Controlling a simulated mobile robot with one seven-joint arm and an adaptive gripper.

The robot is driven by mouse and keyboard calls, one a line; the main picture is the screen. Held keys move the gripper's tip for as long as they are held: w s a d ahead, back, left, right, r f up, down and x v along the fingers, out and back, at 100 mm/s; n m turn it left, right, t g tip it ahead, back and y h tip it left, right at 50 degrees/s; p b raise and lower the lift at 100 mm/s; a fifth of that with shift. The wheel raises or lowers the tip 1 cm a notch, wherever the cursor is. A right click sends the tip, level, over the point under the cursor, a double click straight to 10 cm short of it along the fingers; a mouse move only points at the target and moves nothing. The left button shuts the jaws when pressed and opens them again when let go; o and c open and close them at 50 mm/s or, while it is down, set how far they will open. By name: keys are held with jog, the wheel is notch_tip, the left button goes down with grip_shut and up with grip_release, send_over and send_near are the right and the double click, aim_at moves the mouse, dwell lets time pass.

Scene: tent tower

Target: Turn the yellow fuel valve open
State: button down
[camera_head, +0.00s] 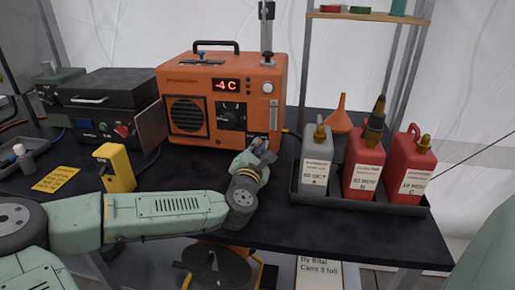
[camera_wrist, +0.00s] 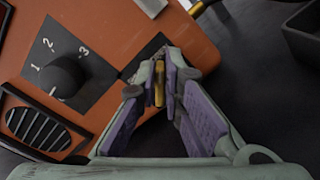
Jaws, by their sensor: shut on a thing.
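The orange heater (camera_head: 254,95) stands on the black table, its display reading -4 C. The yellow fuel valve (camera_wrist: 159,91) sits at the lower right corner of its front panel, against a dark plate, and shows as a narrow yellow strip between my fingertips. My gripper (camera_wrist: 161,80) is shut on it, with the purple inner pads converging on both sides. In the head view my gripper (camera_head: 263,146) is at the heater's lower right front, where it hides most of the valve. The exact angle of the valve handle is hard to tell.
A black dial (camera_wrist: 63,77) numbered 1 to 3 is left of my gripper. A dark tray (camera_head: 375,203) with one grey and two red fuel cans is to the right. An orange funnel (camera_head: 339,123) stands behind it. A yellow device (camera_head: 116,168) is on the left.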

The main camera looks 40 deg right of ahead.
dwell(0.4)
jog(key=c, duration=1.7)
grip_release()
jog(key=v, duration=1.2)
